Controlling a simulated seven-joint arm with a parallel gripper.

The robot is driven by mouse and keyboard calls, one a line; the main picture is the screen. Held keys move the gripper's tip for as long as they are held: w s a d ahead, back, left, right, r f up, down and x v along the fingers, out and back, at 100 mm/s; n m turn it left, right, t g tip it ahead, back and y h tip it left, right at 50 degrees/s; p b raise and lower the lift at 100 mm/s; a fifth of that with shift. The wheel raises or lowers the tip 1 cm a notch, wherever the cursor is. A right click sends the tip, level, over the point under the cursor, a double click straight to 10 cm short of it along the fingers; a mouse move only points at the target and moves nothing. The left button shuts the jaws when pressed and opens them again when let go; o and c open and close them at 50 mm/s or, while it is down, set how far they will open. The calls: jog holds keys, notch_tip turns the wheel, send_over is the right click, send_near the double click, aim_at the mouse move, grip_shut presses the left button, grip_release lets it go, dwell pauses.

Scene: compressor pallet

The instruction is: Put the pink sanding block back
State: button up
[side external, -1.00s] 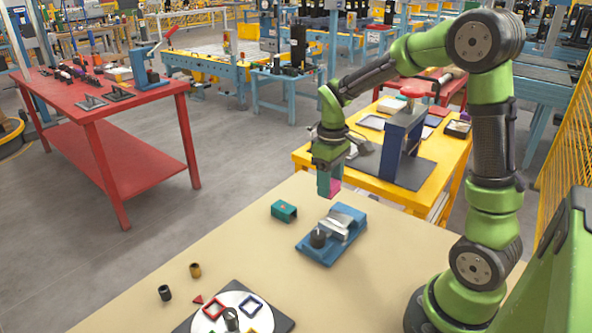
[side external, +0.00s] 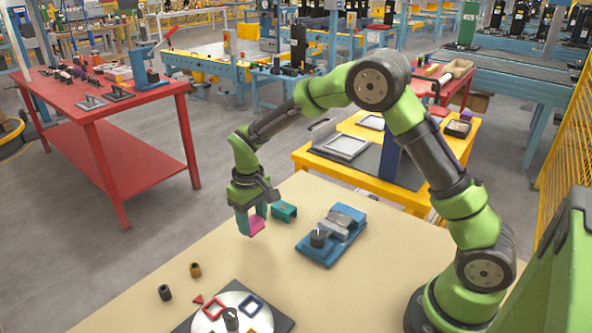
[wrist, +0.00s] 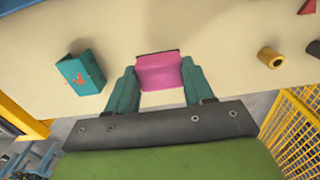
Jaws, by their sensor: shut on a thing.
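The pink sanding block (side external: 256,225) is between the teal fingers of my gripper (side external: 251,222). My gripper is shut on it and holds it low over the beige table, left of the teal holder; I cannot tell whether the block touches the table. In the wrist view the pink block (wrist: 159,72) sits between both fingertips of my gripper (wrist: 158,88). A teal open-ended holder (side external: 284,211) lies on the table just right of my gripper. It also shows in the wrist view (wrist: 81,78), left of the block, with a red mark on it.
A blue vise-like fixture (side external: 331,236) stands right of the teal holder. A brass bushing (side external: 195,270) and a dark bushing (side external: 165,293) stand at the front left. A round white plate with coloured shapes on a dark base (side external: 222,310) is at the front. The table between is clear.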

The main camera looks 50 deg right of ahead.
aim_at(254, 231)
jog(key=shift+f, duration=1.95)
jog(key=shift+f, duration=0.15)
jog(key=o, duration=1.2)
